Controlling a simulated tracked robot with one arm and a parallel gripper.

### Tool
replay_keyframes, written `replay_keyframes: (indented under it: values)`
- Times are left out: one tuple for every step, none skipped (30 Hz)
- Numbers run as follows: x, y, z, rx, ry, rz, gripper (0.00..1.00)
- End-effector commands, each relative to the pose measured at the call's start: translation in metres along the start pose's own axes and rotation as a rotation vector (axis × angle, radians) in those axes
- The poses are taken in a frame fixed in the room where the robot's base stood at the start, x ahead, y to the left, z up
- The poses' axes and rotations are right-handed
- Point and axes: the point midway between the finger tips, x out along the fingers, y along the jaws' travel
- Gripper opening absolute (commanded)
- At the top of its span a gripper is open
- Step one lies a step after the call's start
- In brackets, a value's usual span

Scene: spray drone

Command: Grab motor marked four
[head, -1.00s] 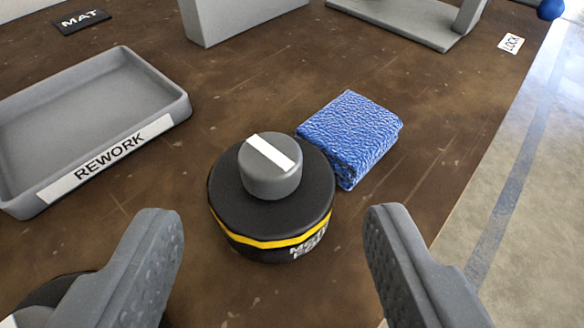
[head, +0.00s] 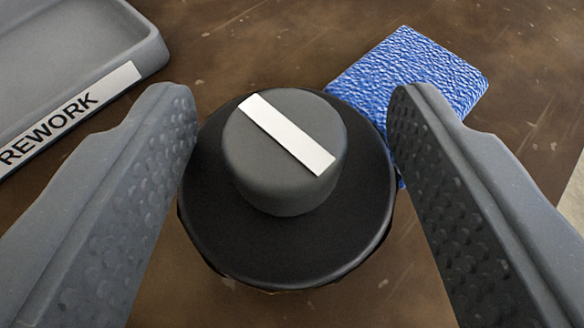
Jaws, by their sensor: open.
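A round black motor (head: 290,245) stands upright on the brown table. It has a grey cap (head: 255,150) on top with a white stripe across it. No number shows on it from this angle; its side with the yellow band and lettering is nearly all hidden now. My gripper (head: 292,105) is open, with one finger at the left and one at the right of the motor. The fingers reach beside the black body, and I cannot tell whether either touches it.
A folded blue cloth (head: 420,65) lies just behind the motor to the right, partly behind my right finger. A grey tray (head: 70,50) labelled REWORK stands at the upper left. Bare table shows behind the motor.

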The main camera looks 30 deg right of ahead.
Motion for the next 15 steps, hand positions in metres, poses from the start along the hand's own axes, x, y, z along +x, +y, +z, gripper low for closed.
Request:
replay_keyframes:
  values:
    - [0.0004,0.0004,0.0036,-0.001,-0.007,0.001,0.45]
    - [0.0004,0.0004,0.0038,-0.001,-0.007,0.001,0.37]
    - [0.0004,0.0004,0.0040,-0.001,-0.008,0.000,0.26]
    - [0.0004,0.0003,0.0042,-0.001,-0.008,0.000,0.18]
    - [0.0004,0.0004,0.0043,-0.001,-0.008,0.000,0.09]
    - [0.0004,0.0005,0.0045,-0.001,-0.009,0.001,0.00]
    - [0.0004,0.0005,0.0047,-0.001,-0.009,0.001,0.00]
    - [0.0005,0.0006,0.0049,-0.002,-0.009,0.001,0.00]
    - [0.0005,0.0006,0.0048,-0.002,-0.009,0.001,0.00]
    - [0.0005,0.0006,0.0048,-0.002,-0.009,0.001,0.00]
    - [0.0005,0.0007,0.0051,-0.002,-0.009,0.001,0.00]
    - [0.0005,0.0008,0.0052,-0.002,-0.010,0.001,0.00]
    - [0.0006,0.0009,0.0053,-0.002,-0.010,0.001,0.00]
    - [0.0006,0.0009,0.0054,-0.002,-0.010,0.001,0.00]
    - [0.0005,0.0010,0.0053,-0.002,-0.010,0.002,0.00]
